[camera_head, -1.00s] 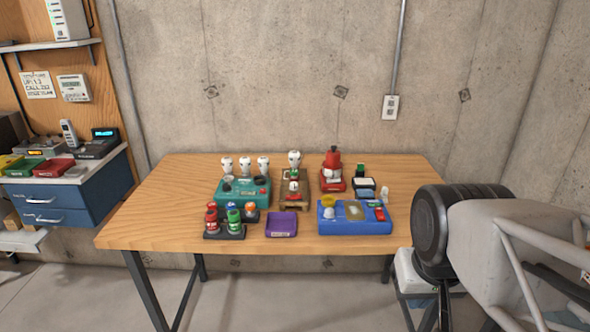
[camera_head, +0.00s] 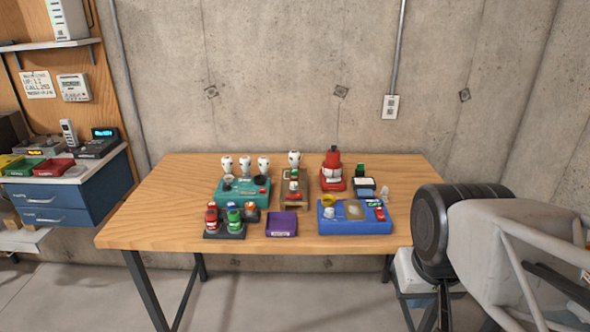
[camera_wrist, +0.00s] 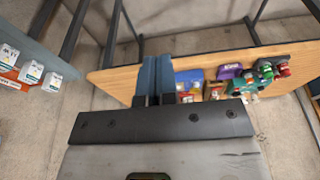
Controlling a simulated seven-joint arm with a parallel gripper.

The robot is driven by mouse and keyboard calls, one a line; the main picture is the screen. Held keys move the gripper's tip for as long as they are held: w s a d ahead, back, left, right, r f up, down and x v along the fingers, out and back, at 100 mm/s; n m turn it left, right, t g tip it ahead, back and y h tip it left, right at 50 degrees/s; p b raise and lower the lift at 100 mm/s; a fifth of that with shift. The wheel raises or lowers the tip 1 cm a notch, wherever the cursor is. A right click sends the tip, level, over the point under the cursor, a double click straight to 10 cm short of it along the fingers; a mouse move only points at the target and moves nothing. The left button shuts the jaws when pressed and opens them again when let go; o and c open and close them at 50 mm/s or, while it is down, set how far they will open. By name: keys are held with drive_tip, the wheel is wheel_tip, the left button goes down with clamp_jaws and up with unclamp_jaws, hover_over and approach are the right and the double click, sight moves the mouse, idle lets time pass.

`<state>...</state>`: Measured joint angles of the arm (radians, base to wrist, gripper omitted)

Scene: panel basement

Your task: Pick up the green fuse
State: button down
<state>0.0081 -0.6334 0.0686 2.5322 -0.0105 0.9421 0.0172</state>
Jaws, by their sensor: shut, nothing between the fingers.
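In the head view my fingertips do not show.
A purple tray (camera_head: 281,225) lies right of the rack, and a teal box (camera_head: 259,198) stands behind it. A blue box (camera_head: 355,230) sits further right. A red device (camera_head: 332,178) stands behind that. The table's left side (camera_head: 160,205) is clear.

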drive_tip(key=c, duration=1.8)
unclamp_jaws()
drive_tip(key=o, duration=0.7)
